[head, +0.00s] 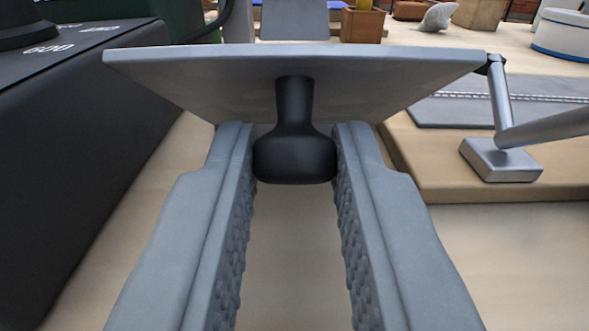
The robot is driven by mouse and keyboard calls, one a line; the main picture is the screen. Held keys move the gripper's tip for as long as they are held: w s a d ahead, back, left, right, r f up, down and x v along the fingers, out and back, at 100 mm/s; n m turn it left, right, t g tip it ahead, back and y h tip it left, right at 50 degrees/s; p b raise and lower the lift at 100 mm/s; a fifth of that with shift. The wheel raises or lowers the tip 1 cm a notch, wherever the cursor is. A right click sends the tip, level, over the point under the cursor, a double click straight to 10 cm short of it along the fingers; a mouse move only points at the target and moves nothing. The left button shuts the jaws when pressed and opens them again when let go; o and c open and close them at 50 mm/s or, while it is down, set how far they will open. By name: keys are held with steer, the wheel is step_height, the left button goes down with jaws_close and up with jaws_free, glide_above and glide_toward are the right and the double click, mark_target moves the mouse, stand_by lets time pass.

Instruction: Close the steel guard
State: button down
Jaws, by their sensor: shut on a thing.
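The steel guard (190,80) is a flat grey panel that spans the upper middle of the view, seen close and roughly edge-on. A black knob (294,160) sticks out from its middle towards me. My gripper (294,150) is shut on this knob, with one grey finger on each side of its wide end. At its right end the panel meets a metal arm (503,105) at a dark joint. How far the guard stands open cannot be told from this view.
A large black box with white numbers (80,110) stands close on the left. On the right, a steel block (499,160) sits on a wooden board (430,160) beside a grey stitched pad (520,100). Wooden boxes and a white-and-blue round thing (562,35) lie farther back.

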mark_target(292, 57)
steer(key=shift+r, duration=0.1)
steer(key=shift+w+r+g, duration=0.25)
steer(key=shift+r+g, duration=0.3)
steer(key=shift+g, duration=0.2)
steer(key=shift+w+r+g, duration=0.2)
steer(key=shift+r+g, duration=0.3)
steer(key=shift+g, duration=0.25)
steer(key=shift+w+r, duration=0.9)
steer(key=shift+r, duration=0.15)
steer(key=shift+w+d+r, duration=0.1)
steer(key=shift+w+r, duration=0.5)
steer(key=shift+w, duration=0.15)
steer(key=c, duration=1.3)
jaws_free()
steer(key=shift+f, duration=0.1)
